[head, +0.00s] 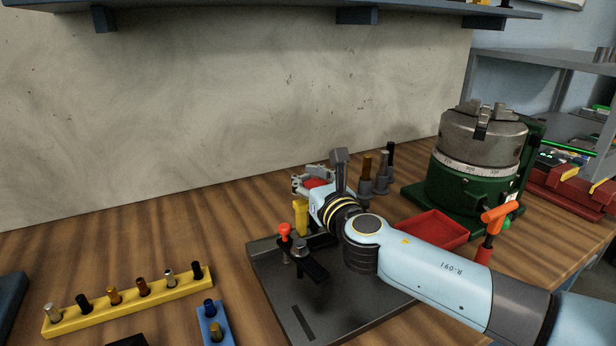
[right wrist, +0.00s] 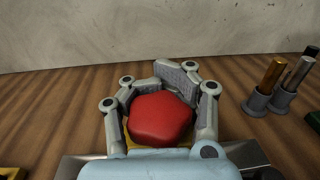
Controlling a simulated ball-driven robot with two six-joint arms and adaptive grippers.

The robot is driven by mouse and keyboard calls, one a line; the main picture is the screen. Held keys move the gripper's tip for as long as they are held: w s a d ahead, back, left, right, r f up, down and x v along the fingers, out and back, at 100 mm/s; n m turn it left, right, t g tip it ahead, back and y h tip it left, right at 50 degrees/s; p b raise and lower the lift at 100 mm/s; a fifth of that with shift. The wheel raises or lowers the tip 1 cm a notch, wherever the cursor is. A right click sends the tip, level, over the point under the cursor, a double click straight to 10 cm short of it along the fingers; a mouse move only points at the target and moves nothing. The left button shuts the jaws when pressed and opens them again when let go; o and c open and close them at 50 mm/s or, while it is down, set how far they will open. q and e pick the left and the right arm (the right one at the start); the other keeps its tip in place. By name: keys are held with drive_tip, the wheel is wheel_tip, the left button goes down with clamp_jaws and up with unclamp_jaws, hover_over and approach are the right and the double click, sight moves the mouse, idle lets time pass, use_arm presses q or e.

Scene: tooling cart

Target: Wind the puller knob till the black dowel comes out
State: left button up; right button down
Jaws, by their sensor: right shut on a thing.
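The red puller knob (right wrist: 160,118) fills the middle of the right wrist view, with the grey fingers of my right gripper (right wrist: 166,90) closed around its sides. In the head view the right gripper (head: 308,183) is above a yellow puller body (head: 300,215), at the back of a dark fixture plate (head: 268,272). Only a little red of the knob (head: 316,183) shows there between the fingers. The lower part of the puller is hidden behind my right arm and a clamp. I cannot make out the black dowel at the puller. My left gripper is not in view.
A clamp with an orange-red knob (head: 285,231) stands on the plate close to the puller. A yellow rack (head: 130,304) holds several pins at front left. A red tray (head: 436,228) and a green rotary table with chuck (head: 472,190) stand right. Upright tools (head: 367,180) stand behind my arm.

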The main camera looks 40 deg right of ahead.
drive_tip(key=shift+s+f+m+g+h, duration=0.25)
drive_tip(key=shift+m+g+h, duration=0.15)
drive_tip(key=shift+m+h, duration=0.3)
drive_tip(key=m+g+h, duration=0.1)
drive_tip(key=m+g+h+p, duration=0.1)
drive_tip(key=h, duration=0.1)
drive_tip(key=shift+s+d, duration=0.2)
drive_tip(key=shift+d, duration=0.1)
drive_tip(key=shift+s+d+f+m+g+h, duration=0.1)
drive_tip(key=shift+s+d+m+g+h, duration=0.05)
drive_tip(key=shift+m+g+h, duration=0.5)
drive_tip(key=shift+s+d+r+m+g+h, duration=0.1)
drive_tip(key=shift+m+g+h, duration=0.5)
drive_tip(key=shift+g, duration=0.15)
drive_tip(key=shift+s+d+f+m+g+h, duration=0.1)
drive_tip(key=shift+s+d+m+g+h, duration=0.05)
drive_tip(key=shift+m+g+h, duration=0.5)
drive_tip(key=shift+g, duration=0.25)
drive_tip(key=c, duration=1.4)
unclamp_jaws()
drive_tip(key=shift+a+r, duration=0.1)
drive_tip(key=shift+r, duration=0.1)
drive_tip(key=o, duration=0.5)
drive_tip(key=shift+r, duration=0.1)
